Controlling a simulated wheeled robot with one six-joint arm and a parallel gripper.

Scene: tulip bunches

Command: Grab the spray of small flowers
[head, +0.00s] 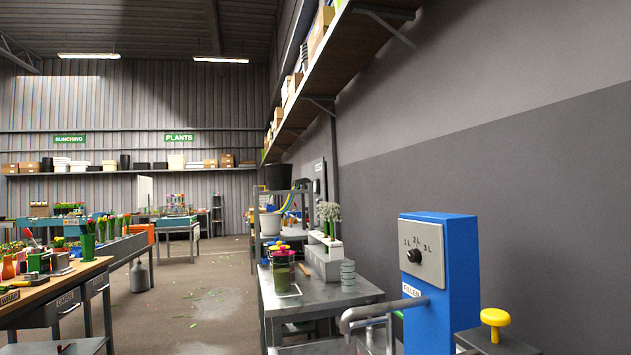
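A spray of small white flowers (328,212) on green stems stands upright at the far end of the metal table on the right. Its lower stems go down behind or into a pale grey block-like holder (322,260); I cannot tell which. My gripper is not in view, and nothing of it shows near the flowers.
A blue filler box (440,280) with a dial and pipe stands nearer. A wooden bench (55,283) is at left. The floor aisle (190,300) is clear between.

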